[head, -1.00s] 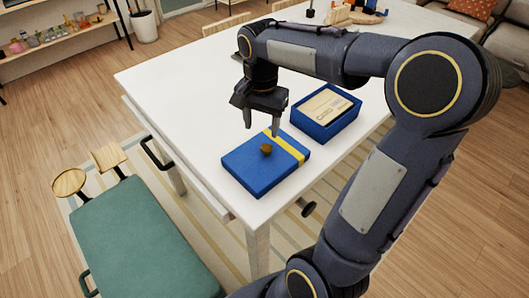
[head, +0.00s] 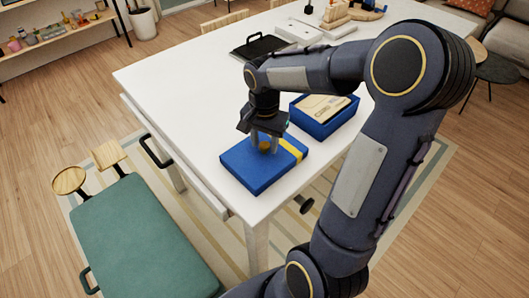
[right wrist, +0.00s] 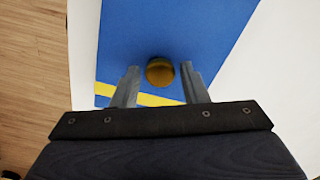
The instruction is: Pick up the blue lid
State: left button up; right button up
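The blue lid (head: 252,172) with a yellow stripe and a round brownish-yellow knob lies flat near the front corner of the white table. In the right wrist view the lid (right wrist: 150,30) lies below my right gripper (right wrist: 160,80). The gripper is open, with one finger on each side of the knob (right wrist: 160,72) and small gaps showing. In the head view my right gripper (head: 264,146) is down over the lid, its fingers around the knob. The blue box (head: 322,125) stands open just behind the lid, with a pale card-like item inside. My left gripper is not in view.
The white table (head: 175,85) is clear to the left of the lid. A black tray (head: 260,46) and several small items lie at its back. A green-topped bench (head: 140,240) stands in front of the table at left.

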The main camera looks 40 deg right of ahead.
grip_shut()
